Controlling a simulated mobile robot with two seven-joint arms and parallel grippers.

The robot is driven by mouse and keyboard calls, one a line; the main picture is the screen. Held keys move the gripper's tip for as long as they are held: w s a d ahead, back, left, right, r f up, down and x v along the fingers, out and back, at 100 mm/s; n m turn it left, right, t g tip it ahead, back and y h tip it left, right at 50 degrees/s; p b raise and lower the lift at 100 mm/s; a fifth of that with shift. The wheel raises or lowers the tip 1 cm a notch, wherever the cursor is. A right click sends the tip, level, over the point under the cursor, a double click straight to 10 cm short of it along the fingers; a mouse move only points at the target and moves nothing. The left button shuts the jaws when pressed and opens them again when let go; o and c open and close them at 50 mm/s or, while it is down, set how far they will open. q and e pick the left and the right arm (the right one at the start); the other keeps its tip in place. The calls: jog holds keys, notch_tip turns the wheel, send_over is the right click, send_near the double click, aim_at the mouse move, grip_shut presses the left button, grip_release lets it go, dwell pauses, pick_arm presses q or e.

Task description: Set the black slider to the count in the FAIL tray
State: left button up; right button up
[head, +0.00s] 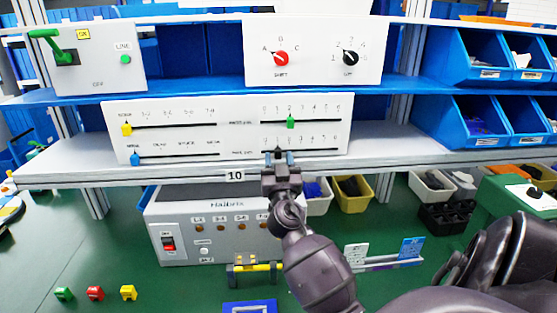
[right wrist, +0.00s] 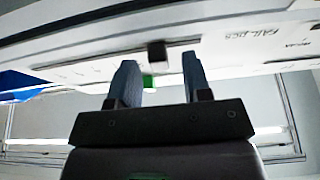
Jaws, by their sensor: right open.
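The black slider (head: 278,149) sits on the lower right track of the white slider panel (head: 228,122), toward the low end of its scale. It also shows in the right wrist view (right wrist: 156,52), between and just beyond my fingertips. My right gripper (head: 279,156) is open, with one finger on each side of the slider; I cannot tell whether they touch it. The gripper hides part of the track. Upside-down "FAIL pcs" lettering (right wrist: 252,31) shows near the slider in the wrist view. I cannot identify the FAIL tray or its contents. My left gripper is not in view.
A green slider (head: 290,123) sits just above the black one; yellow (head: 127,129) and blue (head: 136,159) sliders are at left. The grey shelf edge (head: 90,180) runs below. A blue tray (head: 250,307) is cut off at the bottom.

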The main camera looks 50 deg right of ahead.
pick_arm(q)
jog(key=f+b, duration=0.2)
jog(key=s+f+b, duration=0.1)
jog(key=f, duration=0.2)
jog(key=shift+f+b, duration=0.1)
jog(key=shift+b, duration=0.25)
pick_arm(e)
jog(key=v, duration=1)
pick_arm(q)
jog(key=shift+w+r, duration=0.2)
pick_arm(e)
jog(key=shift+f, duration=0.1)
